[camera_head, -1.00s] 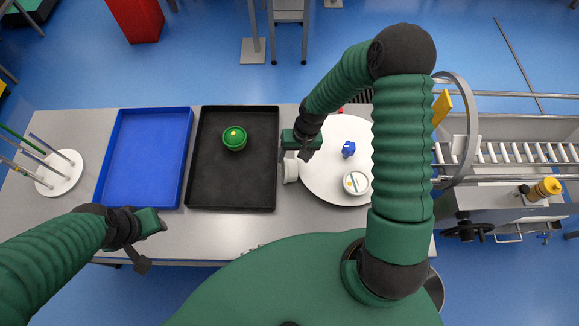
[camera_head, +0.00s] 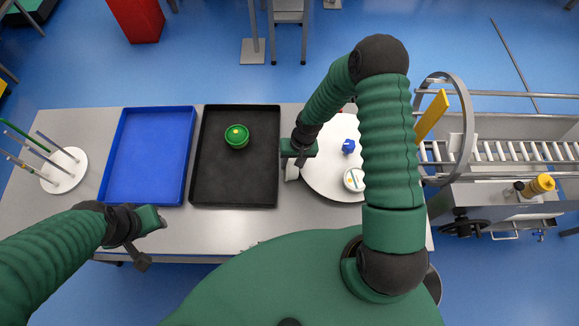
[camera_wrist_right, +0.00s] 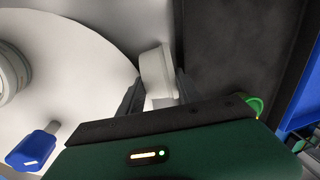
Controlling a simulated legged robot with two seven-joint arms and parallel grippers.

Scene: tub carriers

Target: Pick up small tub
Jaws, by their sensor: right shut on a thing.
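A small white tub (camera_wrist_right: 157,72) stands between the two dark fingers of my right gripper (camera_wrist_right: 158,92) in the right wrist view. The gripper is shut on it. In the head view the tub (camera_head: 292,172) shows only in part under my right gripper (camera_head: 292,163), in the gap between the black tray and the white disc. My left gripper (camera_head: 152,222) hangs over the front left of the table, away from the tubs. Its fingers are too unclear to tell open from shut.
A black tray (camera_head: 237,196) holds a green tub (camera_head: 237,137). A blue tray (camera_head: 150,155) lies left of it. The white disc (camera_head: 322,178) carries a white-lidded tub (camera_head: 354,180) and a blue object (camera_head: 348,146). A white stand with rods (camera_head: 64,172) is far left.

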